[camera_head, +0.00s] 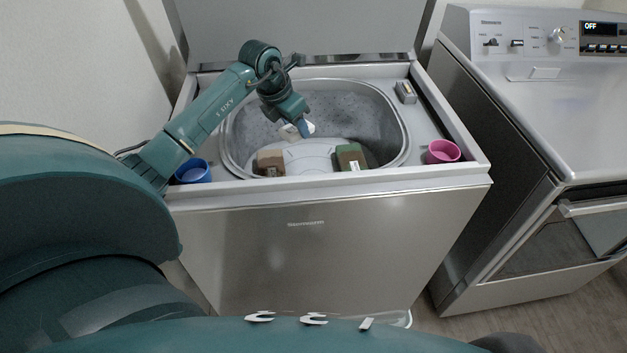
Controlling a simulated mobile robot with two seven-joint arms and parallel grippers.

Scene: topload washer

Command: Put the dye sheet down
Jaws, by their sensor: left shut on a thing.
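My left arm reaches in from the left over the open tub of the topload washer (330,222). My left gripper (301,122) points down inside the tub opening and is shut on a small pale piece, which looks like the dye sheet (290,132). The fingers partly cover it, and its full shape is too small to tell. The piece is held above the tub's pale bottom (310,156). My right gripper is not in view.
A brown block (270,162) and a green-and-brown block (350,157) are in the tub. On the washer's top rim are a blue cup (193,171), a pink cup (442,151) and a grey box (405,91). The raised lid (300,28) stands behind. Another appliance (540,110) stands at right.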

